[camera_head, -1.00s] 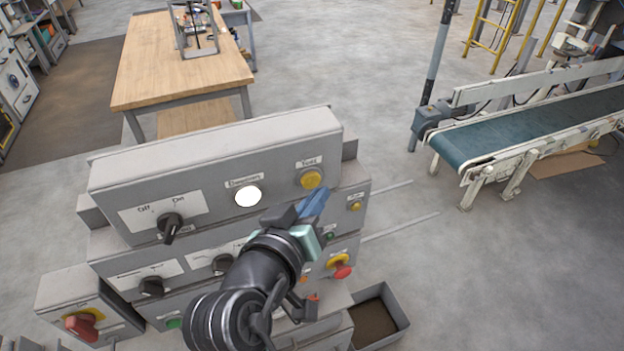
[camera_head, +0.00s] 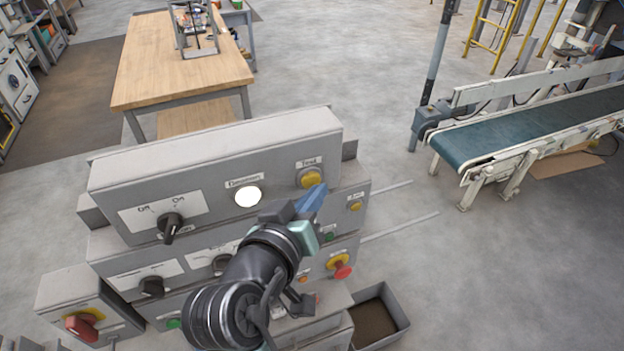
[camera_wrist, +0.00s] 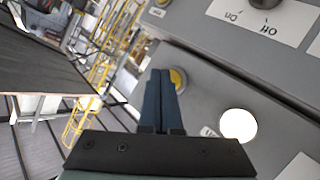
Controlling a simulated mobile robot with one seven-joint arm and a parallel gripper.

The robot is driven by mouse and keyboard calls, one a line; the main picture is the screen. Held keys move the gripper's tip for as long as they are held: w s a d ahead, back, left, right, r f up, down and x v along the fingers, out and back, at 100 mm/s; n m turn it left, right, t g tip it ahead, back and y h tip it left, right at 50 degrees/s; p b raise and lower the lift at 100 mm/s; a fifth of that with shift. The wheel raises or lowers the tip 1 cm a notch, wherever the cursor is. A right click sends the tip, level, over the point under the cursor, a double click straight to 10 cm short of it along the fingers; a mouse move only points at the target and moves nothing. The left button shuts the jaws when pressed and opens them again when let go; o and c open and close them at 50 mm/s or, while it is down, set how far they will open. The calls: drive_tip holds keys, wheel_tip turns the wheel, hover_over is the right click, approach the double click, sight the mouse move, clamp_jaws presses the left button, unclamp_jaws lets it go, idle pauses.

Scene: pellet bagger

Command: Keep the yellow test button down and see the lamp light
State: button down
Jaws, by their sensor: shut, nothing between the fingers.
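The yellow test button (camera_head: 311,179) is at the upper right of the top grey panel, under a small label. The round lamp (camera_head: 247,196) is left of it and looks bright white; it also shows in the wrist view (camera_wrist: 238,125). My gripper (camera_head: 320,190) is shut and empty, with its blue fingertips at the button's lower right edge. In the wrist view, the shut fingers (camera_wrist: 160,76) partly cover the button (camera_wrist: 179,79). I cannot tell whether they touch it or whether it is pressed in.
A black selector knob (camera_head: 171,226) is at the panel's left. Lower panels carry more knobs and a red stop button (camera_head: 341,270). A wooden table (camera_head: 180,75) stands behind, and a conveyor (camera_head: 530,125) is at the right. Open floor lies between.

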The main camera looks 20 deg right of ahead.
drive_tip(key=shift+w, duration=0.55)
idle(0.7)
drive_tip(key=shift+s, duration=0.1)
idle(1.6)
drive_tip(key=shift+s, duration=0.8)
drive_tip(key=s, duration=0.5)
drive_tip(key=shift+d, duration=0.1)
idle(0.5)
